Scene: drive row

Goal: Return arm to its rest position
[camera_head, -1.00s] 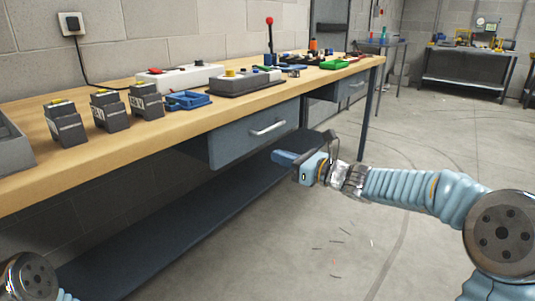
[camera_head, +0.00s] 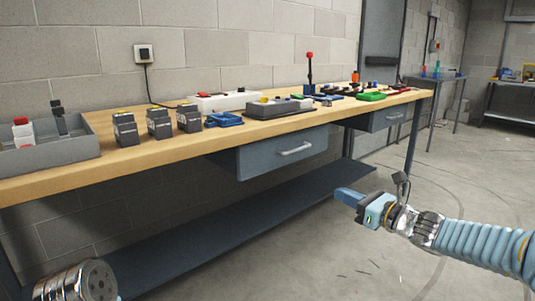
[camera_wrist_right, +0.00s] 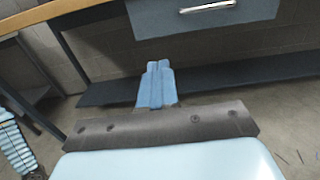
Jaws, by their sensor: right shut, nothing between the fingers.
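My right gripper (camera_head: 352,199) is in the lower right of the head view, in front of the workbench and below its top. Its blue fingers are together and empty. They also show shut in the right wrist view (camera_wrist_right: 156,84), pointing towards the bench's lower shelf, below the drawer (camera_wrist_right: 200,15). The right arm reaches in from the right edge and touches nothing that I can see. A round metal part of my left arm shows at the bottom left of the head view; its gripper is out of frame.
The wooden workbench (camera_head: 200,146) runs along the wall, with a closed drawer (camera_head: 283,153) and a lower shelf (camera_head: 215,238). On it are a grey bin (camera_head: 60,160), several dark blocks, a blue tray (camera_head: 223,119) and a grey box (camera_head: 278,108). The floor to the right is open.

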